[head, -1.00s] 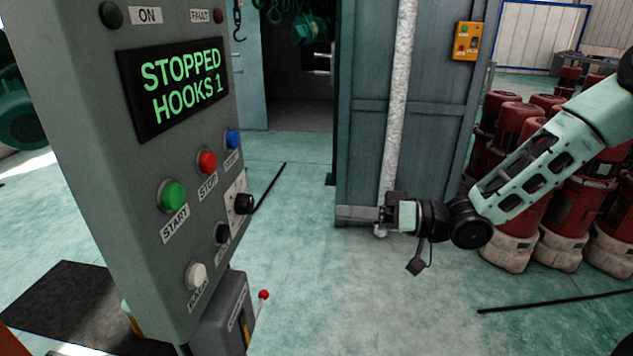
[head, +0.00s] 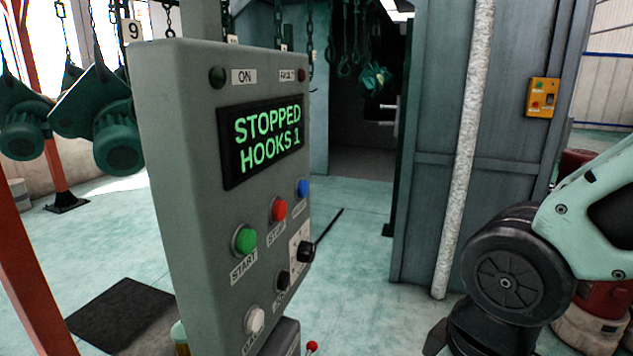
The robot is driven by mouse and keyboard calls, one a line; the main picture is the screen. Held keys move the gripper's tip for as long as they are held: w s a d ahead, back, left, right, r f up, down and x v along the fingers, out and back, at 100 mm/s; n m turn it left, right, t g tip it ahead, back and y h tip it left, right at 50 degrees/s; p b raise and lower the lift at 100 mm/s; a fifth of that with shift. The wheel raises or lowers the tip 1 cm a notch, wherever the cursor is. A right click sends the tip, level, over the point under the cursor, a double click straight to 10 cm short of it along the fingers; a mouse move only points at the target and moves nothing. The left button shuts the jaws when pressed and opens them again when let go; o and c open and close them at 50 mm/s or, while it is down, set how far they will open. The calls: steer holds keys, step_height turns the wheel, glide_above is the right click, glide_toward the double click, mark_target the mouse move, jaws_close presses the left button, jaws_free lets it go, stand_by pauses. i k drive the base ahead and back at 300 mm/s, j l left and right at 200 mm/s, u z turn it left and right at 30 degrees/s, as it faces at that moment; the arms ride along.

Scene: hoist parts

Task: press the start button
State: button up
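The green start button (head: 244,239) sits on the front of a grey control panel (head: 200,215), above a label reading START. The red stop button (head: 279,209) and a blue button (head: 303,187) are up and to its right. The panel's display (head: 266,140) reads STOPPED HOOKS 1 in green. My arm is at the lower right, well to the right of the panel and apart from it. My gripper's fingers are not visible; they lie below the bottom edge of the picture.
A black selector knob (head: 305,252), a smaller black button (head: 283,280) and a white button (head: 254,319) are lower on the panel. A red-knobbed lever (head: 312,347) stands below. Green hoists (head: 118,140) hang at left. A grey cabinet (head: 425,220) with a pale pipe stands behind.

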mark_target(247, 240)
steer(key=u, duration=0.85)
